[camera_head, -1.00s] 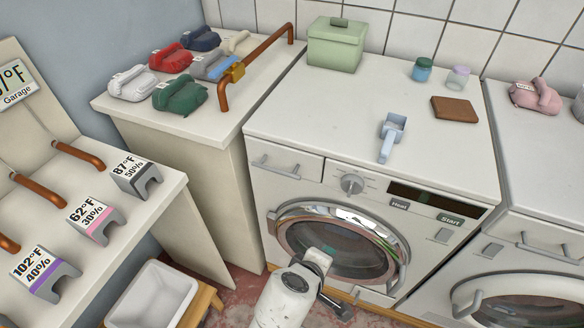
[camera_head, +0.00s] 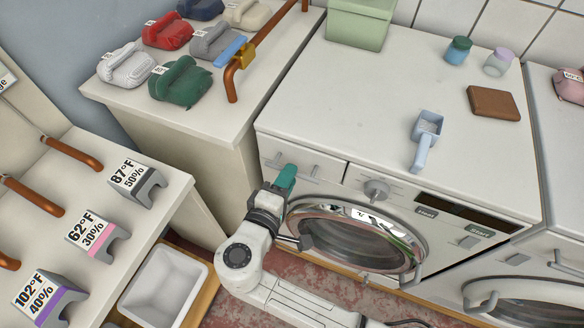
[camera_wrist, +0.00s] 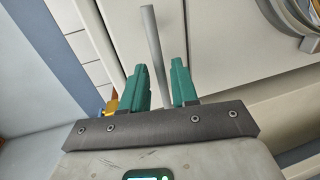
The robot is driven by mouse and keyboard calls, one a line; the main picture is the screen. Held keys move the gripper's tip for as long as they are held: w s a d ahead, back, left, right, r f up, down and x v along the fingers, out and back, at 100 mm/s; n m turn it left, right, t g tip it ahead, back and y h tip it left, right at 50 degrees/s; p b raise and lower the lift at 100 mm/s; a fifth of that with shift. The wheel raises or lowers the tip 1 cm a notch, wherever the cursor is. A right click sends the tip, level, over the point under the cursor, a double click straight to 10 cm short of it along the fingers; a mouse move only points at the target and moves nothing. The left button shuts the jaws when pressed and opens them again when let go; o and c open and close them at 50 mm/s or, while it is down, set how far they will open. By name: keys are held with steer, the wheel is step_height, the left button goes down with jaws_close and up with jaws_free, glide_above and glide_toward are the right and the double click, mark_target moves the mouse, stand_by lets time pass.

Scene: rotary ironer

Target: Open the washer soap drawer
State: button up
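The white washer (camera_head: 400,110) stands at centre right in the head view. Its soap drawer (camera_head: 327,168) is at the upper left of its front and looks shut flush. A grey bar handle runs across the drawer; my gripper hides part of it in the head view. My gripper (camera_head: 286,177) has teal fingers and is at the left part of the drawer front. In the wrist view my gripper (camera_wrist: 159,64) is open, and the grey handle (camera_wrist: 152,40) shows between the two fingers, with gaps on both sides. I cannot tell whether the handle lies fully within finger depth.
A blue scoop (camera_head: 426,140), brown block (camera_head: 493,103), jars and a green box (camera_head: 359,22) sit on the washer top. A left counter (camera_head: 215,120) holds folded cloths and a copper pipe. A white basin (camera_head: 163,286) stands low left.

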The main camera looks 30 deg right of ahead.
steer(key=shift+x, duration=1.3)
steer(key=shift+c, duration=0.2)
jaws_close()
